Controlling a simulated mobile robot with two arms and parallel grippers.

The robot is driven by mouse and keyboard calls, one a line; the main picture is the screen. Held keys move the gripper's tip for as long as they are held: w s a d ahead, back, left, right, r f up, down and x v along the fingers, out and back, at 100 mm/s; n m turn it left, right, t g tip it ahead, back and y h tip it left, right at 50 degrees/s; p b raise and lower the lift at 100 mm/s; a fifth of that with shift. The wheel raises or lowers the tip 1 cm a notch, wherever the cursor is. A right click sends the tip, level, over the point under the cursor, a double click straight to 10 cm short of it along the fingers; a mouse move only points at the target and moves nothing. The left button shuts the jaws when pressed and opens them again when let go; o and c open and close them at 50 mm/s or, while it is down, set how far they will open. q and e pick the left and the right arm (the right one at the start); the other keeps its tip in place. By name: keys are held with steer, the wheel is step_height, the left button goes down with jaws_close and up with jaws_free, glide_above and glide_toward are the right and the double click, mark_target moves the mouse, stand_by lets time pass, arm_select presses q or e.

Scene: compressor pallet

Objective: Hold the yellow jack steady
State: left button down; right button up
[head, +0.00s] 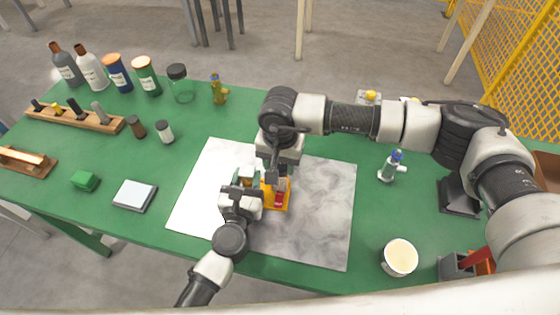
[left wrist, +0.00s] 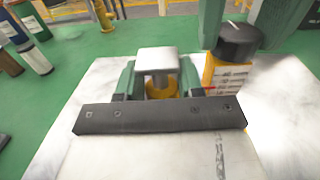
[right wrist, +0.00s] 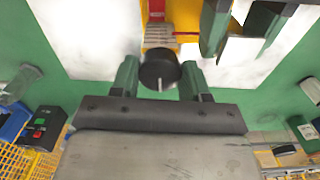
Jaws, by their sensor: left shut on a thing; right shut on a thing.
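The yellow jack (head: 267,200) stands on the pale marble slab (head: 325,222), with a red part on its near side. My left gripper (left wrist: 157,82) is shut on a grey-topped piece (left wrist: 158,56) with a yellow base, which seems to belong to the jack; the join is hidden. My right gripper (right wrist: 160,82) is shut on the black knob (right wrist: 158,72) on top of the jack's yellow body, which carries a scale label. The knob also shows in the left wrist view (left wrist: 236,38). In the head view my wrists cover much of the jack.
The slab lies on a green table (head: 200,119). A white cup (head: 399,258) and a blue-topped bottle (head: 393,166) stand to the right. A grey pad (head: 134,195) and a green block (head: 84,181) lie to the left. Several bottles and jars line the far left. The slab's front right is clear.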

mark_target(280, 165)
steer(key=shift+d, duration=0.1)
stand_by(0.3)
steer(key=o, duration=0.6)
steer(key=shift+o, duration=0.2)
step_height(280, 165, up, 12)
steer(key=shift+s+d, duration=0.1)
steer(key=shift+o, duration=1.4)
step_height(280, 165, down, 12)
steer(key=n, duration=0.2)
steer(key=shift+n, duration=0.3)
